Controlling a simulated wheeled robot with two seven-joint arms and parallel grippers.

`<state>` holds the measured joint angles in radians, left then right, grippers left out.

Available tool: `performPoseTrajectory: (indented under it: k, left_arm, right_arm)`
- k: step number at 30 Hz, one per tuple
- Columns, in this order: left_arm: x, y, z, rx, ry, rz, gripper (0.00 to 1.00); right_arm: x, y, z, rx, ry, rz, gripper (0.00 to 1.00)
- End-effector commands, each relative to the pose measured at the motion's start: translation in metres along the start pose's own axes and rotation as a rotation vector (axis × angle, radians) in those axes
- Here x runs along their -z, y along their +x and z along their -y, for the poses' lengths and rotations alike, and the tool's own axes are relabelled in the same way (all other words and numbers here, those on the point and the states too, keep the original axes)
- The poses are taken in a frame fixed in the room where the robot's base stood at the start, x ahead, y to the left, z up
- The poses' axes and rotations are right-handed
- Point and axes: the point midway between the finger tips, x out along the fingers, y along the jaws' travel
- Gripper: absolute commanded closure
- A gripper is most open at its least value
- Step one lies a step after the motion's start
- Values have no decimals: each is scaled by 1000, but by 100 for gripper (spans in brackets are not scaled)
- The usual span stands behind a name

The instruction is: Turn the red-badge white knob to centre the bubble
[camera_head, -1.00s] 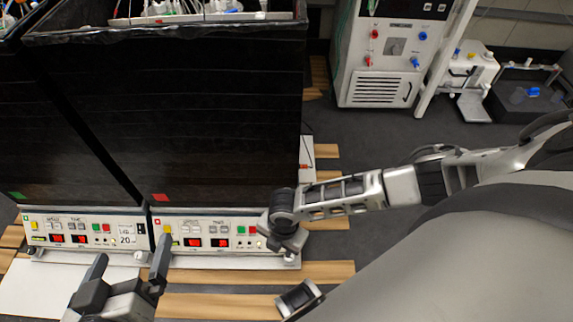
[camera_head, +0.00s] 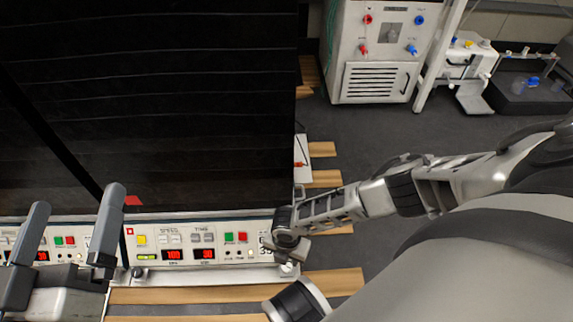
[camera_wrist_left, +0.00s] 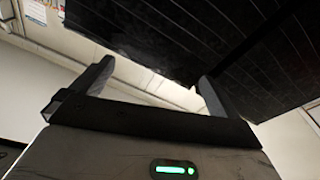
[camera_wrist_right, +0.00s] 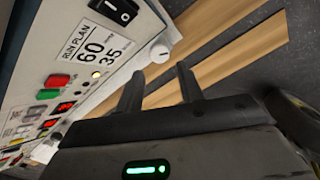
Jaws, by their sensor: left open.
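The red badge (camera_head: 129,231) marks the left end of the right shaker's front panel (camera_head: 255,243). A yellow-green bubble level (camera_head: 147,257) sits below it; the bubble is too small to read. My right gripper (camera_wrist_right: 158,72) is open, close to that right-hand knob. My left gripper (camera_head: 76,203) is open and empty, raised in front of the panels, left of the badge.
Tall black shaker housings (camera_head: 160,110) rise behind the panels. A second panel stands on the left, partly behind my left gripper. Wooden slats (camera_head: 225,295) lie in front. A white cabinet (camera_head: 385,50) and a dark tray (camera_head: 525,95) stand at the back right. Grey floor (camera_head: 400,130) is clear between.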

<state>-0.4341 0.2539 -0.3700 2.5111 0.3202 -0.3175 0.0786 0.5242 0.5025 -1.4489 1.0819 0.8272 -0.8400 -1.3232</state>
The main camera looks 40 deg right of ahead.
Motion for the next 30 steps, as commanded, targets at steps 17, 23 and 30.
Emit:
performPoseTrajectory:
  k: [17,23,30]
  left_arm:
    - [72,0,-29,-169,527,-513,0]
    - [74,-1,-30,-171,535,-521,0]
    - [74,-1,-30,-171,534,-520,0]
  right_arm:
    - [0,68,-1,-1,0,1,63]
    - [0,68,0,-1,0,1,63]
    - [0,68,0,-1,0,1,95]
